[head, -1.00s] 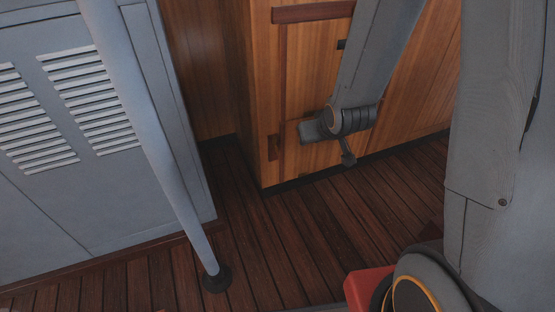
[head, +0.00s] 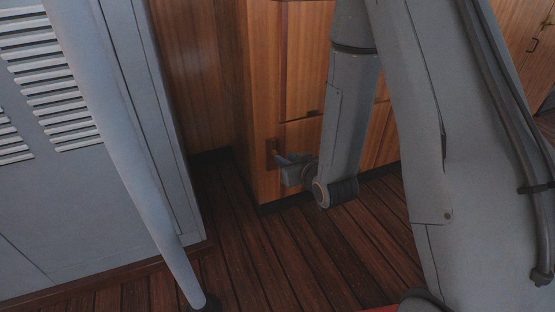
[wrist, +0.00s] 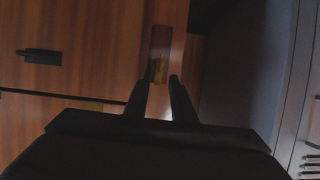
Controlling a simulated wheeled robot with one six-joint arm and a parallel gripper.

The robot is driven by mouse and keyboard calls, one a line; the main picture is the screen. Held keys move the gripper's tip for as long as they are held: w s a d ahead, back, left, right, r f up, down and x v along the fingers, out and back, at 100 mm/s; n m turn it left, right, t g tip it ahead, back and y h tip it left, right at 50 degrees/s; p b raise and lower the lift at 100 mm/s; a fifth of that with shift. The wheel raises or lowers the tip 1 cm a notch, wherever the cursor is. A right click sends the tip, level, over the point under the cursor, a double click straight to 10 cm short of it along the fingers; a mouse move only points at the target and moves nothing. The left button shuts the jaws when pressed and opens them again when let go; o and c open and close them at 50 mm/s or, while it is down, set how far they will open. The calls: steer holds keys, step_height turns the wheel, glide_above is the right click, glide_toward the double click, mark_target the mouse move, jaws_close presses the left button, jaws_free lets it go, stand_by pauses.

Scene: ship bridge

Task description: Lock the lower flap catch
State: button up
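A small yellowish catch (wrist: 159,69) sits on a dark red-brown upright strip on the wooden cabinet, just beyond my fingertips in the wrist view. My gripper (wrist: 161,80) is open, with its two fingers apart and nothing seen between them. The catch lies in line with the gap. Whether a fingertip touches it I cannot tell. In the head view my gripper (head: 278,158) is low by the cabinet's left front edge, close to the dark strip (head: 270,150). The catch itself is not clear there; the gripper and dim light obscure it.
The wooden cabinet front (head: 300,60) has panel seams and a dark handle (wrist: 40,57). A grey louvred locker (head: 85,200) and a slanting grey pole (head: 140,170) stand at the left. Dark plank floor (head: 265,245) is clear between them.

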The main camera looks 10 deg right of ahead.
mark_target(275, 151)
steer(key=b+x, duration=0.2)
steer(key=x, duration=0.5)
steer(key=shift+b, duration=0.4)
jaws_close()
